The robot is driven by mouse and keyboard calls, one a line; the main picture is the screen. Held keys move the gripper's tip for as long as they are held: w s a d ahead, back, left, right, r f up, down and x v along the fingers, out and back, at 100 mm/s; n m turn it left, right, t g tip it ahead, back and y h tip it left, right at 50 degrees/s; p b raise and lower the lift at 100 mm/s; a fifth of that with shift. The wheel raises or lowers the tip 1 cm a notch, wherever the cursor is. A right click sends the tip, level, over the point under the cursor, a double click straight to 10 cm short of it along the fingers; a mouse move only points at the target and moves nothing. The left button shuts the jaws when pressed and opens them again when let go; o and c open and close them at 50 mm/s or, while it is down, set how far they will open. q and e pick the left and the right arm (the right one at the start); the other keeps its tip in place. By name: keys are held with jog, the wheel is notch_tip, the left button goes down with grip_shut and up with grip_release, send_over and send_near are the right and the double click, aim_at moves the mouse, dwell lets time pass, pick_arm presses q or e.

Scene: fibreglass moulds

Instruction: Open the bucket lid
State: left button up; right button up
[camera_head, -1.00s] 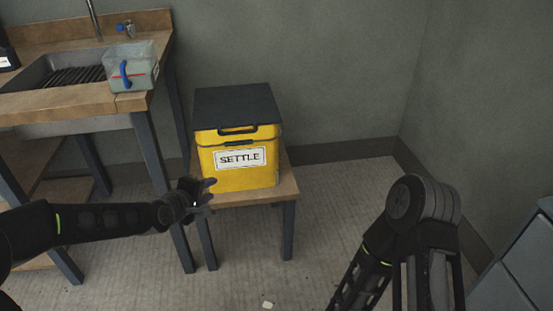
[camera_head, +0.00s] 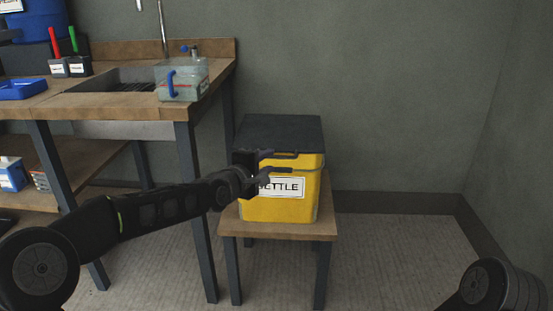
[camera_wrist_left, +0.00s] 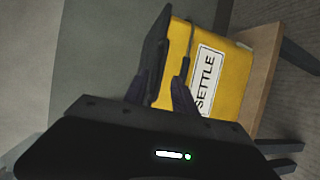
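The yellow bucket (camera_head: 290,207) is box-shaped, with a white SETTLE label, and stands upright on a small wooden table. Its dark lid (camera_head: 280,130) is closed, with a dark handle (camera_head: 285,155) along the front edge. My left gripper (camera_head: 269,164) is at the bucket's upper front, left of its middle, and hides part of the label and handle. In the left wrist view, the two fingers (camera_wrist_left: 165,80) are spread apart near the lid edge (camera_wrist_left: 156,45) and the yellow front (camera_wrist_left: 230,70). I cannot tell whether they touch. My right gripper is out of view.
The small table (camera_head: 312,230) stands right of a wooden sink bench (camera_head: 130,122). A clear container with a blue handle (camera_head: 185,82) sits at the bench's right end. The wall is close behind the bucket. Floor to the right is clear.

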aim_at(276, 157)
pick_arm(q)
jog(key=x, duration=0.5)
jog(key=shift+w+d+f+b, duration=0.15)
jog(key=shift+w+b, duration=0.2)
grip_shut()
dwell(1.2)
